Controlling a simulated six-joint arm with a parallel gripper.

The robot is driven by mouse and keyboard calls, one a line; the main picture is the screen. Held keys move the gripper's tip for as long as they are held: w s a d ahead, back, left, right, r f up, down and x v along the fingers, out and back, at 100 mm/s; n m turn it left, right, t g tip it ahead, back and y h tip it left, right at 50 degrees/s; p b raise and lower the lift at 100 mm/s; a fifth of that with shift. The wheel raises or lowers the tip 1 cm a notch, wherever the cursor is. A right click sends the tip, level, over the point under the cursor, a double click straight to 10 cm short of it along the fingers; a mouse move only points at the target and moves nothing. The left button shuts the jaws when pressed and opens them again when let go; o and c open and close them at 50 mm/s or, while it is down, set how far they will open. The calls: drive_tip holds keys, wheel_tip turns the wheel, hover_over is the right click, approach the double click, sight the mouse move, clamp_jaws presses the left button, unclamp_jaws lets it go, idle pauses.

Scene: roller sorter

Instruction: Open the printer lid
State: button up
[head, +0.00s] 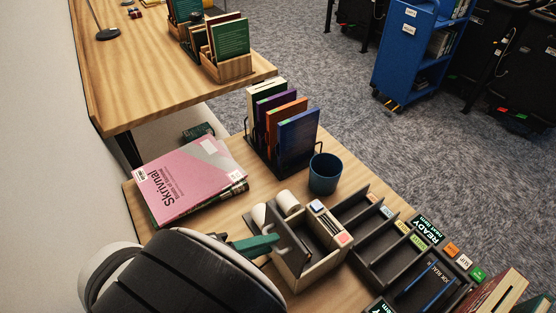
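The printer (325,262) appears to be a beige-grey box on the near table, right of my arm. A dark grey panel (288,238), which looks like its lid, stands tilted up at the box's left side, and a hollow shows to its right. Small coloured buttons or labels sit on the box's right edge. My gripper (262,243) shows as a teal-green finger whose tip is close to the panel's left side. I cannot tell whether it touches. My dark arm hides the rest of the gripper, so its opening is not visible.
White rolls (288,203) lie behind the printer. A blue cup (324,174) and a rack of upright books (284,125) stand farther back. A dark sorter tray (378,262) with labelled slots sits close at right.

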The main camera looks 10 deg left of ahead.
drive_tip(key=shift+o, duration=1.2)
drive_tip(key=w+d+r, duration=0.1)
drive_tip(key=d+r, duration=1)
drive_tip(key=shift+w+d, duration=0.25)
drive_tip(key=shift+d, duration=0.05)
